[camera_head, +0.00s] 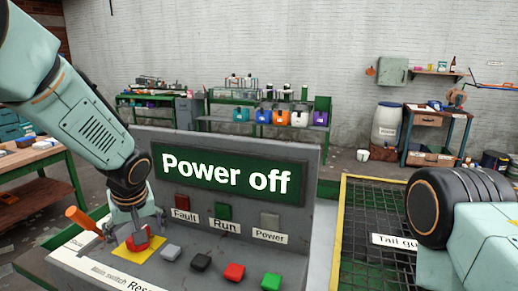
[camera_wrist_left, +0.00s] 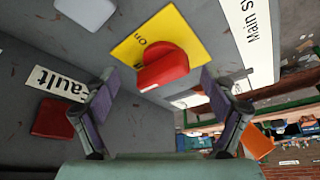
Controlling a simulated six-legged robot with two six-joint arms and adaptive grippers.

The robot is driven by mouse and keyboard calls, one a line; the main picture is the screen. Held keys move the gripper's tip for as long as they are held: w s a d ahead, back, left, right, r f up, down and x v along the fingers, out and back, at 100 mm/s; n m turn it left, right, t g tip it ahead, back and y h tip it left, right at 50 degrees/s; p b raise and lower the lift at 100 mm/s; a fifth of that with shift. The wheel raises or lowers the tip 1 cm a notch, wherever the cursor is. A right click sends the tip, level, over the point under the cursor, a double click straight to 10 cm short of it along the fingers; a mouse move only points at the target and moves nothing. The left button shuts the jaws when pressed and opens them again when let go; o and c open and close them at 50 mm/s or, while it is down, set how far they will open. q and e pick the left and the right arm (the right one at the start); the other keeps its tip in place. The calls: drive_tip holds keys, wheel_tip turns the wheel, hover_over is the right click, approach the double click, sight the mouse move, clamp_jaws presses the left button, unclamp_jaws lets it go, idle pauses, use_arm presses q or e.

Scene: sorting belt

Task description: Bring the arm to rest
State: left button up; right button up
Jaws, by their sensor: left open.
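My left gripper (camera_head: 130,226) is open above the red rotary knob (camera_head: 138,240) on its yellow plate (camera_head: 151,247), at the left of the control panel. In the left wrist view the open fingers (camera_wrist_left: 160,92) stand on either side of the knob (camera_wrist_left: 163,69), just short of it or around it; I cannot tell whether they touch. The yellow plate (camera_wrist_left: 140,41) shows "on" lettering. The panel's green display (camera_head: 225,172) reads "Power off". My right gripper is out of view; only part of that arm shows at the right.
Grey, black, red and green buttons (camera_head: 271,281) line the panel's front. An orange-handled lever (camera_head: 82,218) stands left of the gripper. A yellow-edged mesh guard (camera_head: 342,230) lies right of the panel. Benches with coloured bins (camera_head: 280,118) stand behind.

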use_arm(q)
drive_tip(key=shift+s+r+m+h+p, duration=0.2)
drive_tip(key=shift+m+h+p, duration=0.2)
drive_tip(key=shift+m+p, duration=0.85)
drive_tip(key=shift+a+f+m+p, duration=0.1)
drive_tip(key=shift+f+m+p, duration=0.15)
drive_tip(key=shift+p, duration=0.45)
